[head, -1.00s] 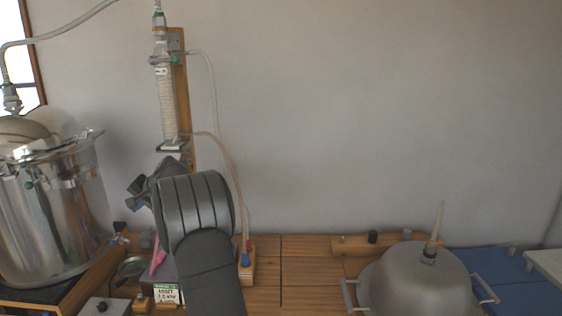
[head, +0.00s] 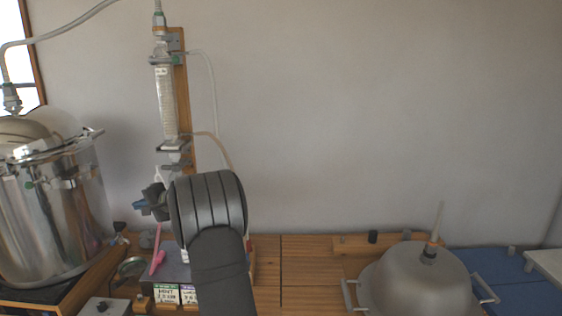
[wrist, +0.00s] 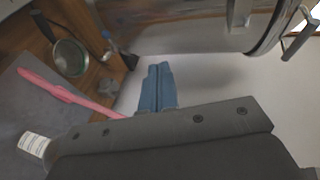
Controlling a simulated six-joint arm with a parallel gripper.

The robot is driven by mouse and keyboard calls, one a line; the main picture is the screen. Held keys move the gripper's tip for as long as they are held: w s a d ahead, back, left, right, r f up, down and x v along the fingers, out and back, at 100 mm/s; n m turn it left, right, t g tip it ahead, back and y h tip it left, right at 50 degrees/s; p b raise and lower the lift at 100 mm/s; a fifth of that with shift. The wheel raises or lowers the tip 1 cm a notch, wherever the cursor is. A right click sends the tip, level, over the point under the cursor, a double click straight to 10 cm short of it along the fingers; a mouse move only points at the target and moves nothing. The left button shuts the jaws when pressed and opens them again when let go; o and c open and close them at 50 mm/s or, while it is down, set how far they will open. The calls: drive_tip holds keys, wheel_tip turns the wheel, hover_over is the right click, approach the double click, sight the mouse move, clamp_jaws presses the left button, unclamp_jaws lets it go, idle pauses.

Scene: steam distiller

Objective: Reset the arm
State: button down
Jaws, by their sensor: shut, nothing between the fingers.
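My gripper (wrist: 157,88) shows in the wrist view as two blue fingers pressed together, shut with nothing between them. In the head view my gripper (head: 141,204) points left, in front of the lower end of the condenser's wooden stand. A pink tool (head: 157,252) lies on a grey mat (head: 178,268) below it. The pink tool also shows in the wrist view (wrist: 62,92), to the left of the fingers and apart from them.
A steel pot (head: 55,205) stands at the left, with a hose to the glass condenser (head: 166,100). Two labelled items (head: 166,294) stand at the mat's front. A domed lid (head: 415,280) lies at the right. The middle of the wooden bench (head: 305,262) is clear.

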drive_tip(key=w+d+m+t, duration=0.1)
drive_tip(key=d+t, duration=0.1)
drive_tip(key=w+d+m+t+y, duration=0.1)
drive_tip(key=w+d+m+t, duration=0.1)
drive_tip(key=d, duration=0.1)
drive_tip(key=w+d+m+t, duration=0.1)
drive_tip(key=d+t, duration=0.1)
drive_tip(key=shift+w+d+f+m, duration=0.15)
drive_tip(key=shift+w+m, duration=0.2)
drive_tip(key=shift+m, duration=0.05)
drive_tip(key=shift+f+y, duration=0.1)
drive_tip(key=shift+y, duration=0.2)
drive_tip(key=shift+t, duration=0.3)
